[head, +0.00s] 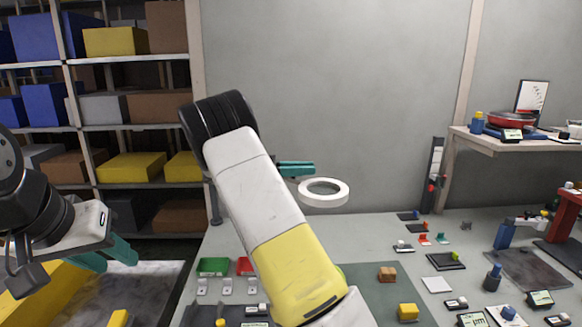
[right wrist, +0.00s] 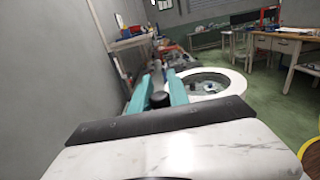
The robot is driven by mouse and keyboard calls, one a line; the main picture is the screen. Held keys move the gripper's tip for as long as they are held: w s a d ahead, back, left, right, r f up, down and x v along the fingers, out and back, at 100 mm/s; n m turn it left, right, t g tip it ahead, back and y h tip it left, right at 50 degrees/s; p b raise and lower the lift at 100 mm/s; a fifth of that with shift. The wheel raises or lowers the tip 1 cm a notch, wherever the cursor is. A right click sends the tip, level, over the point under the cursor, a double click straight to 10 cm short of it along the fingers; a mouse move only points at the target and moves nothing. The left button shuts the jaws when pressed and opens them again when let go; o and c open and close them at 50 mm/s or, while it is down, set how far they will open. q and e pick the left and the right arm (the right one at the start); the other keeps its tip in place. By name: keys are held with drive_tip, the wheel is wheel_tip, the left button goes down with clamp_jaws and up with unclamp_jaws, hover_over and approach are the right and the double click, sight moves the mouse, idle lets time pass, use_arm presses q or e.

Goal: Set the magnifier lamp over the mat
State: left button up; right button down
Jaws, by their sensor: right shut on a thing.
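The magnifier lamp's white ring head (head: 337,203) hangs in the air above the bench, right of my right gripper (head: 297,169). Its round lens and rim also show in the right wrist view (right wrist: 233,80). My right gripper's teal fingers (right wrist: 160,92) are shut on a dark knob-like part beside the ring. My right arm hides the lamp's arm and part of the bench. A grey-green mat (head: 372,294) lies on the bench below and a little right of the ring, partly covered by my arm. My left gripper (head: 105,257) is at the far left, fingers apart and empty.
Green (head: 213,266) and red bins sit left of my right arm. Small parts and devices crowd the bench's right side. A raised shelf (head: 490,142) stands at the back right.

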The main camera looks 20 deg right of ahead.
drive_tip(key=shift+s+a+f, duration=0.15)
drive_tip(key=shift+a, duration=0.15)
drive_tip(key=c, duration=1.3)
unclamp_jaws()
drive_tip(key=shift+s+a, duration=0.1)
drive_tip(key=shift+a, duration=0.1)
drive_tip(key=shift+d, duration=0.1)
drive_tip(key=v, duration=0.7)
drive_tip(key=shift+w+a, duration=0.2)
drive_tip(key=shift+a, duration=0.15)
